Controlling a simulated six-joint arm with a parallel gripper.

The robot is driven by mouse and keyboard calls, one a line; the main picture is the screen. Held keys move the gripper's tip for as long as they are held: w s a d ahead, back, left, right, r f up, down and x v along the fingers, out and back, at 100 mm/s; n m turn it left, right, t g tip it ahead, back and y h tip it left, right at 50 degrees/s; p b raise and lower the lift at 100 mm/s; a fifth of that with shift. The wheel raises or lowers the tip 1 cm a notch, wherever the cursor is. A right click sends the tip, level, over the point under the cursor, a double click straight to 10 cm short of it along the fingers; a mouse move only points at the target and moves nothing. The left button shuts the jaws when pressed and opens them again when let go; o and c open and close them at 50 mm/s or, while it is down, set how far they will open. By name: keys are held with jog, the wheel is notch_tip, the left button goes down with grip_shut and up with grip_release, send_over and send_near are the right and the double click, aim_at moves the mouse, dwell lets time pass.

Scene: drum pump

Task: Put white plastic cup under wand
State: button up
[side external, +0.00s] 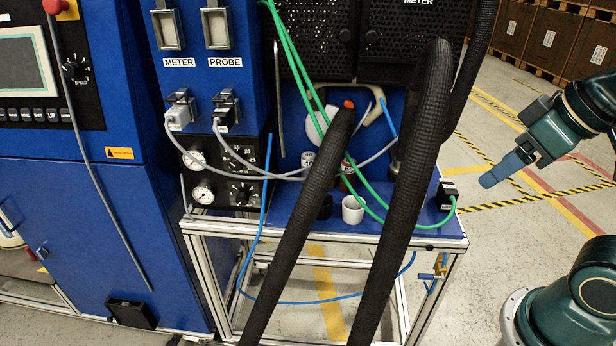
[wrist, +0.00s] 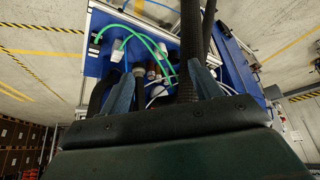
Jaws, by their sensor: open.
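The white plastic cup (side external: 353,210) stands upright on the blue bench top, between two thick black hoses in the side external view. A white shape that appears to be the cup (wrist: 118,48) shows in the wrist view, near the green cables. My gripper (side external: 488,181) is at the right of the side external view, out over the floor, apart from the bench and cup. In the wrist view my gripper (wrist: 160,85) has its two fingers wide apart with nothing held. I cannot clearly pick out the wand; the hoses cover part of the area behind the cup.
Thick black hoses (side external: 413,185) cross in front of the bench. Green cables (side external: 300,75) hang over it to a black connector (side external: 447,194) at its right. A dark cup (side external: 325,207) stands left of the white one. The blue bench top (side external: 290,222) is cluttered.

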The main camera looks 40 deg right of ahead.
jog(key=r, duration=0.1)
notch_tip(320, 180, up, 4)
jog(key=m+t+h, duration=0.2)
jog(key=t, duration=0.3)
send_over(353, 211)
jog(key=s+d, duration=0.1)
jog(key=s, duration=0.3)
notch_tip(353, 211, down, 30)
jog(key=shift+x, duration=1.25)
jog(key=shift+w, duration=0.1)
